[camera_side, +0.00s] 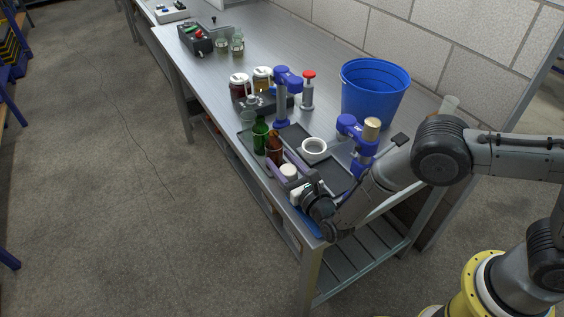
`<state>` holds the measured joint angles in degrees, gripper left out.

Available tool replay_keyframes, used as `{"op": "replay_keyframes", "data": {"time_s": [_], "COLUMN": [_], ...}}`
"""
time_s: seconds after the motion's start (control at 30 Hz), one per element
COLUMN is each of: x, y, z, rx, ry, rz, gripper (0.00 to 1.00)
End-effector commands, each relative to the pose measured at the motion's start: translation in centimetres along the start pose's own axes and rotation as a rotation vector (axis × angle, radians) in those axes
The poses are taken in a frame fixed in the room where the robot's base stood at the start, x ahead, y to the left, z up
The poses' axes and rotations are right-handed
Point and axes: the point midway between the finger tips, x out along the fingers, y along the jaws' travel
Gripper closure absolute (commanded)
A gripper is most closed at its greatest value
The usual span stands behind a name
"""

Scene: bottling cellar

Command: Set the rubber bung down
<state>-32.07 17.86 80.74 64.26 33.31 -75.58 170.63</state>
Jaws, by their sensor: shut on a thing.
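My gripper (284,162) is low over the near edge of the steel bench, by the dark trays, with its purple-grey fingers pointing up and left in the picture. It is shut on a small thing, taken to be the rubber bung. A small whitish round piece (289,170) shows by the fingers; it may be the bung, but the picture is too small to tell. The fingers hide part of it, and I cannot tell whether it touches the surface below.
A green bottle (260,135) and a brown bottle (275,146) stand close beyond my fingers. A white ring-shaped bowl (314,149) is to the right. A blue-and-grey stand (282,103), a red-topped device (308,91), lidded jars (239,87) and a blue bucket (373,95) stand farther back.

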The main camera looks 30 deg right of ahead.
Motion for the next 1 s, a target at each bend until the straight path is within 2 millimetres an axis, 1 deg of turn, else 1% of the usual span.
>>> {"op": "replay_keyframes", "data": {"time_s": [0.4,0.43,0.57,0.6,0.83,0.93,1.0], "x": [0.04,0.03,0.03,0.03,0.02,0.02,-0.69], "y": [0.03,0.02,0.02,0.02,0.02,0.02,0.09], "z": [-0.43,-0.44,-0.42,-0.42,-0.42,-0.1,-0.17], "rx": [0.001,0.001,0.001,0.001,0.001,0.001,0.0], "ry": [-0.002,-0.001,-0.001,-0.001,-0.001,-0.001,0.001], "rz": [0.0,0.0,0.0,0.0,0.0,0.0,0.002], "gripper": [1.0,0.42,0.18,0.15,0.15,0.15,0.15]}}
